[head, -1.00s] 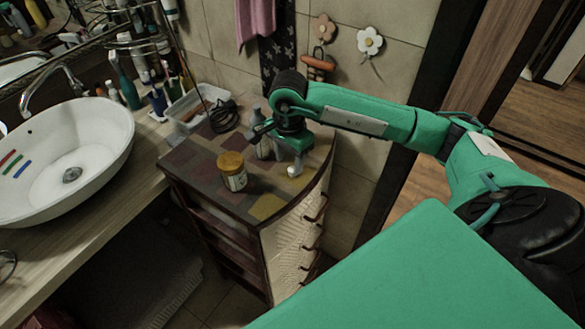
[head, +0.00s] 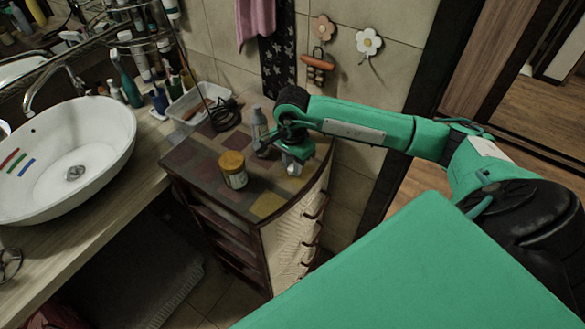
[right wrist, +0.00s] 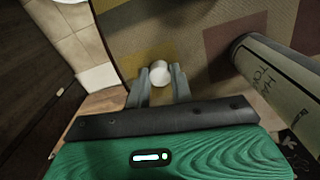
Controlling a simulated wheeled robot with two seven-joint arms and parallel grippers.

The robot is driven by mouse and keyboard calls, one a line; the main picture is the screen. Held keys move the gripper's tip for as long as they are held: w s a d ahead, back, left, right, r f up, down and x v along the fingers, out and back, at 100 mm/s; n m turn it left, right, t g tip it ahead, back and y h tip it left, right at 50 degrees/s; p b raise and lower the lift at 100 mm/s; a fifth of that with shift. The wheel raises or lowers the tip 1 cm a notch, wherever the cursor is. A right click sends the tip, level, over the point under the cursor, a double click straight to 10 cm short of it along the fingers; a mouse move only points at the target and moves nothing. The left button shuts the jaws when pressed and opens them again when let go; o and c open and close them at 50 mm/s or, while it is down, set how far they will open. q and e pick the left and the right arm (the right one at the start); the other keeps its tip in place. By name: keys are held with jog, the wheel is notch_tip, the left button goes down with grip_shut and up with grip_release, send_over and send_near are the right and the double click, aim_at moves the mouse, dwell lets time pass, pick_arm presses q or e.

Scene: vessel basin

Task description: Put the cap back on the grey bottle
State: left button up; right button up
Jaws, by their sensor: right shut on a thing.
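The grey bottle (head: 259,122) stands upright on the cabinet top, just left of and behind my right gripper in the head view. In the right wrist view the bottle (right wrist: 283,78) is at the right, with dark lettering on its side. The small white cap (right wrist: 158,73) is between the fingertips of my right gripper (right wrist: 157,82), which is shut on it. In the head view my right gripper (head: 293,165) points down near the cabinet's right edge, and its fingers mostly hide the cap. The cap is apart from the bottle. My left gripper is not in view.
A jar with an orange-brown lid (head: 232,170) stands on the cabinet top (head: 200,160), left of my gripper. A dark coiled cord (head: 225,115) and a white tray (head: 190,106) lie behind it. The basin (head: 65,150) is at the left.

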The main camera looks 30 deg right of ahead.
aim_at(292, 167)
jog(key=shift+r, duration=0.1)
jog(key=shift+r, duration=0.55)
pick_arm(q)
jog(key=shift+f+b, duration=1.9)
pick_arm(e)
notch_tip(292, 167, up, 19)
jog(key=shift+f, duration=0.15)
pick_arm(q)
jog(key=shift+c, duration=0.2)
